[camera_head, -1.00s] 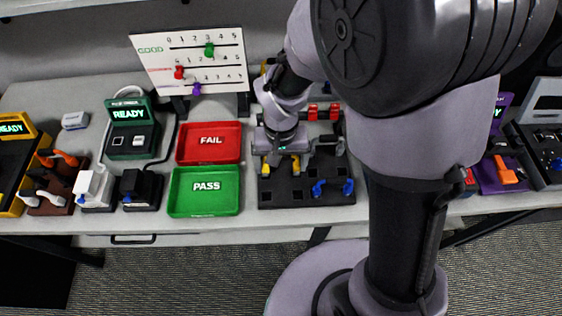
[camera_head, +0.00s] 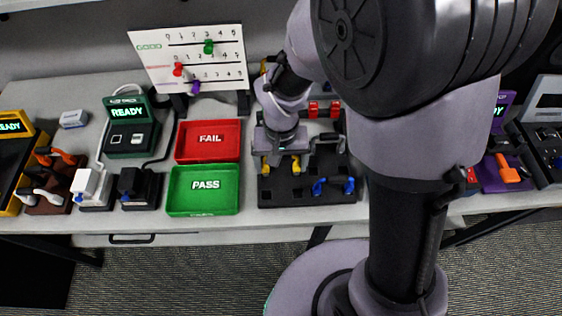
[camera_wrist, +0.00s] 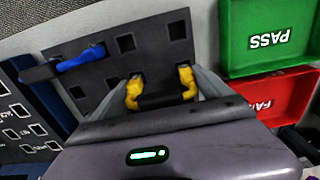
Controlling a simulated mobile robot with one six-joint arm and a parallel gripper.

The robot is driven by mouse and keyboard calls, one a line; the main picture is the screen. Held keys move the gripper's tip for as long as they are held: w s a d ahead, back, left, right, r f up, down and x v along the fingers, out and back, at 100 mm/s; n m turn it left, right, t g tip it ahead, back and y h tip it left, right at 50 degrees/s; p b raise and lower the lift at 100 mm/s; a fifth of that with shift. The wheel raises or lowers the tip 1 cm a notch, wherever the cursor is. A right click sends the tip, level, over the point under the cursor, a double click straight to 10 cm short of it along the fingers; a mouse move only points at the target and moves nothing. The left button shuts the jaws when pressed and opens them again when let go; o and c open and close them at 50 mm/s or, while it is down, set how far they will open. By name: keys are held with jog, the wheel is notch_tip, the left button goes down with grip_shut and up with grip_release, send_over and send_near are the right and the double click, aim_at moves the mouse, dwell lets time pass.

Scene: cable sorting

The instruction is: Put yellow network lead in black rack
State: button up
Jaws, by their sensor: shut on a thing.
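The yellow network lead (camera_head: 296,162) has two yellow ends, which also show in the wrist view (camera_wrist: 133,93). My gripper (camera_wrist: 161,92) is shut on it, with the yellow ends showing at its two fingers. The gripper and lead are over the back left part of the black rack (camera_head: 285,190), a dark board with square holes. The rack also shows in the wrist view (camera_wrist: 105,100). The yellow ends are at or just above holes; I cannot tell whether they are seated. My wrist hides part of the rack.
A blue lead (camera_head: 334,186) sits at the rack's front right, and red connectors (camera_head: 322,111) are behind. A red FAIL tray (camera_head: 208,141) and green PASS tray (camera_head: 203,190) stand to the left. A slider board (camera_head: 190,58) stands at the back. Little free room surrounds the rack.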

dwell(0.4)
jog(key=shift+f+b, duration=0.3)
jog(key=shift+f, duration=0.15)
dwell(0.3)
jog(key=o, duration=1.3)
notch_tip(320, 180, up, 8)
jog(key=p, duration=0.6)
